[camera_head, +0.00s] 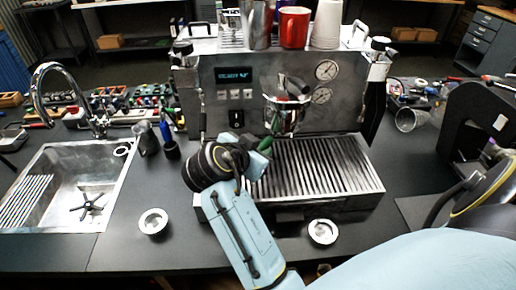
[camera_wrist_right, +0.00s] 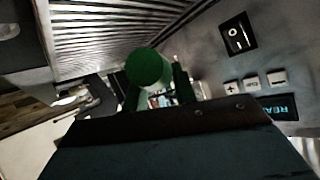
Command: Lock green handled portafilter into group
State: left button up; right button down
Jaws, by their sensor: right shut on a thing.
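The espresso machine (camera_head: 215,110) stands at the back middle with its display lit. Its metal group (camera_head: 284,112) sticks out at the front, above the slatted drip tray (camera_head: 318,170). My right gripper (camera_head: 259,153) is in front of the group, shut on the green handle (camera_head: 271,143) of the portafilter. The handle's round green end shows between the fingers in the right wrist view (camera_wrist_right: 150,68). The handle points from the group toward the front left. The portafilter's head is hard to tell from the group, so I cannot tell how it sits there. My left gripper is out of view.
A steel sink with a tap (camera_head: 75,95) is at the left. Two round metal baskets (camera_head: 153,222) (camera_head: 322,232) lie on the dark counter. A red mug (camera_head: 294,27) and other cups stand on the machine. A black device (camera_head: 480,120) stands at the right.

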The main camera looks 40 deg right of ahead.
jog(key=shift+r+p, duration=0.75)
jog(key=shift+p, duration=0.05)
dwell(1.7)
dwell(0.4)
jog(key=shift+s+d+p, duration=0.1)
jog(key=shift+s+p, duration=0.15)
jog(key=shift+p, duration=0.15)
jog(key=s+d+n+t+y+p, duration=0.5)
jog(key=n+t+y+p, duration=0.1)
jog(key=n+p, duration=0.2)
jog(key=shift+s+n+p, duration=0.3)
jog(key=c, duration=1.3)
grip_release()
jog(key=shift+a, duration=0.15)
jog(key=shift+o, duration=1.3)
jog(key=shift+f, duration=0.1)
